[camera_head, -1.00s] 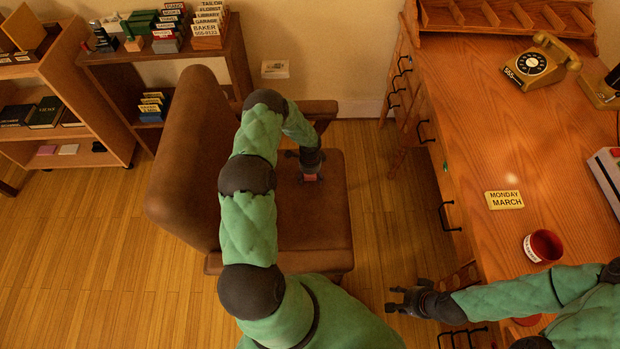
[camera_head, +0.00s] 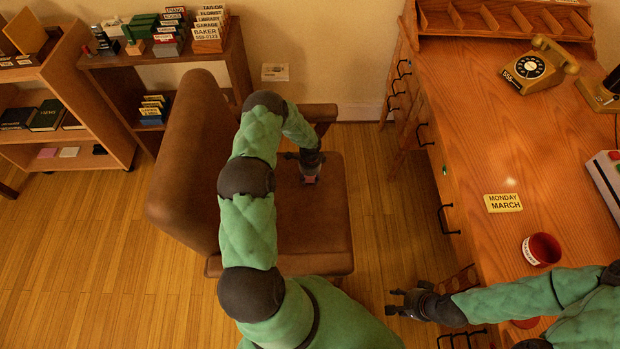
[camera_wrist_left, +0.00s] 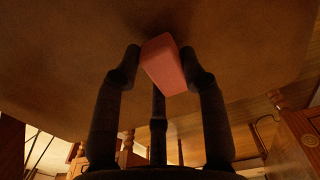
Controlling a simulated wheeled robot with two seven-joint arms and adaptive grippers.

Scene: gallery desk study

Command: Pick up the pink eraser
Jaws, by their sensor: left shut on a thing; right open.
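The pink eraser (camera_wrist_left: 164,65) is a small block held between the fingertips of my left gripper (camera_wrist_left: 162,75) in the left wrist view. In the head view the eraser (camera_head: 310,180) shows as a small pink patch below my left gripper (camera_head: 309,172), over the brown seat of the chair (camera_head: 315,225). I cannot tell whether the eraser still touches the seat. My right gripper (camera_head: 398,303) is open and empty, left of the desk's drawers.
The wooden desk (camera_head: 480,140) at right carries a yellow phone (camera_head: 535,66), a date card (camera_head: 503,203) and a red mug (camera_head: 541,250). Shelves (camera_head: 155,57) with card boxes stand at back left. The chair back (camera_head: 185,140) rises left of my left arm. Wooden floor is open at left.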

